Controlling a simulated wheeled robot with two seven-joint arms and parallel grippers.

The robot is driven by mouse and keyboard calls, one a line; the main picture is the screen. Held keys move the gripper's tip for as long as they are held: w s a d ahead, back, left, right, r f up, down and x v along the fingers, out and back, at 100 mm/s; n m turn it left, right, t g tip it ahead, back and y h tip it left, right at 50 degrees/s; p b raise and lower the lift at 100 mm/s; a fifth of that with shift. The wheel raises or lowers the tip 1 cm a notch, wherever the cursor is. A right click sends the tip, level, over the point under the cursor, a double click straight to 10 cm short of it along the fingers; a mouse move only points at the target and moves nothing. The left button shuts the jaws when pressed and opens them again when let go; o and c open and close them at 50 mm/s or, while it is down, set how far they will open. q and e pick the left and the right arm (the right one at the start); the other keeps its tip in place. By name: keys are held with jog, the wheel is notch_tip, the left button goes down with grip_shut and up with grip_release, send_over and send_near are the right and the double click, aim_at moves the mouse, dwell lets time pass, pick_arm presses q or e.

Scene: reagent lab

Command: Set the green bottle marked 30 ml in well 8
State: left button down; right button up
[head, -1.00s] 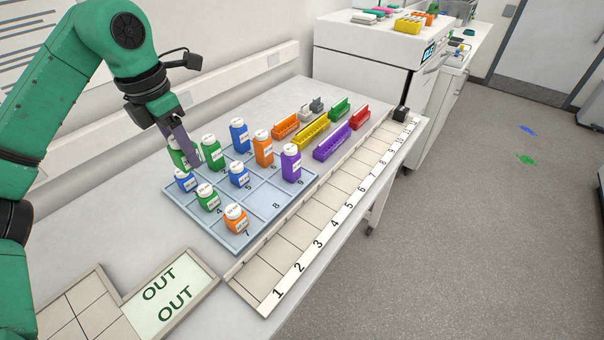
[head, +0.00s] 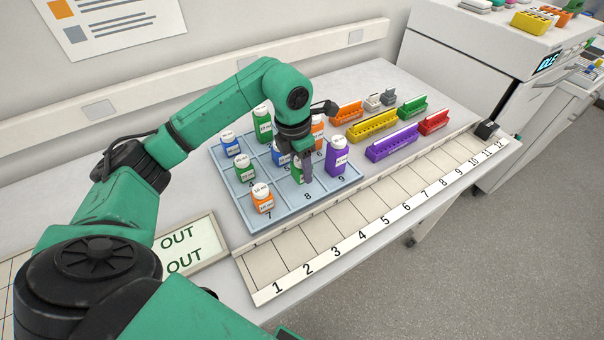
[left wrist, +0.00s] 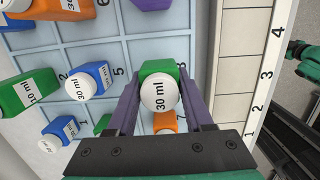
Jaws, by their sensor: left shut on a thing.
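My left gripper (head: 306,178) is shut on the green bottle marked 30 ml (head: 297,174). In the left wrist view the bottle (left wrist: 160,88) sits between both fingers, its white cap with "30 ml" facing the camera. The bottle is over or in the well 8 area of the blue tray (head: 325,197); the number 8 (head: 308,196) shows just in front of it. I cannot tell whether its base touches the tray. The gripper partly hides the bottle in the head view. My right gripper is not in view.
A purple bottle (head: 337,156) stands close by in well 9 and an orange bottle (head: 262,200) in well 7. A blue bottle (head: 280,154) is just behind the gripper. Other green, blue and orange bottles fill wells around. A numbered rack strip (head: 320,238) in front is empty.

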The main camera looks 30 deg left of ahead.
aim_at(300, 177)
pick_arm(q)
notch_tip(300, 177, down, 3)
jog(key=shift+s+a+f+p, duration=0.1)
jog(key=shift+s+p, duration=0.05)
jog(key=shift+p, duration=0.15)
jog(key=shift+f, duration=0.4)
jog(key=shift+c, duration=1.4)
grip_release()
jog(key=shift+r, duration=0.1)
